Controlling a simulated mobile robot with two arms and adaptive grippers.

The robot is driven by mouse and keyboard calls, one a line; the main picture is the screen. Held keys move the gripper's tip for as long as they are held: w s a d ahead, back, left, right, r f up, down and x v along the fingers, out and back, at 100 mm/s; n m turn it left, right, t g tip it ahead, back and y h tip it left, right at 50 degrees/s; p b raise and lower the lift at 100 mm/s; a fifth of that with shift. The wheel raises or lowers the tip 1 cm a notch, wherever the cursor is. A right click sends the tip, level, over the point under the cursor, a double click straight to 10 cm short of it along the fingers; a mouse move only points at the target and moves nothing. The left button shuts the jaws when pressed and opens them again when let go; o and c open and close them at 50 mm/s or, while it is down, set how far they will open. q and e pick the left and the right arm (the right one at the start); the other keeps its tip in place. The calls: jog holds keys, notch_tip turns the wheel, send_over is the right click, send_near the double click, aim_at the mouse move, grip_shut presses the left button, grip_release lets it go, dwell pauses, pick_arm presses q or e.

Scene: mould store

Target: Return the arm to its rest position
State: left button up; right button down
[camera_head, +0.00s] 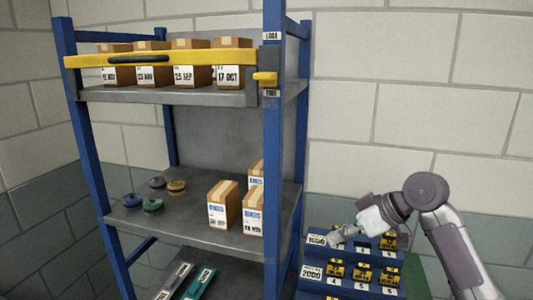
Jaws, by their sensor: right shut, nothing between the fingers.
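My right arm comes in from the lower right, and its gripper (338,237) is shut and empty. The gripper is over the upper part of a dark blue stepped rack (316,268) and hides some of it. I cannot tell whether it touches the rack. The rack holds several yellow-and-black pieces (362,272) in numbered places, with a white label reading 2000 at its left. My left gripper is not in view.
A blue-framed shelf unit (273,150) stands left of my arm. A yellow bar (170,58) crosses its top shelf before several dated boxes (190,75). The middle shelf holds cartons (222,205) and several small round pieces (153,205). The wall area above my arm is clear.

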jog(key=s+a+f+m+h, duration=0.1)
jog(key=s+f+m+h, duration=0.1)
jog(key=s+f, duration=0.8)
jog(key=s+f+m+h, duration=0.1)
jog(key=s+f, duration=0.4)
jog(key=f, duration=0.9)
jog(key=s+d+f+m+h, duration=0.2)
jog(key=s+d, duration=0.1)
jog(key=s, duration=0.7)
jog(key=s+d+f+m+h, duration=0.3)
jog(key=s, duration=0.7)
notch_tip(320, 180, down, 29)
jog(key=g+b, duration=0.2)
jog(key=b, duration=0.3)
jog(key=s+d+f+b, duration=0.1)
jog(key=s+f+b, duration=0.1)
jog(key=s+f, duration=0.6)
jog(key=s+d+f+g+b, duration=0.1)
jog(key=s+d+f+b, duration=0.1)
jog(key=s+f, duration=0.7)
notch_tip(320, 180, down, 6)
jog(key=shift+s+f+n+b, duration=0.1)
jog(key=shift+s+n+b, duration=0.15)
jog(key=shift+b, duration=0.35)
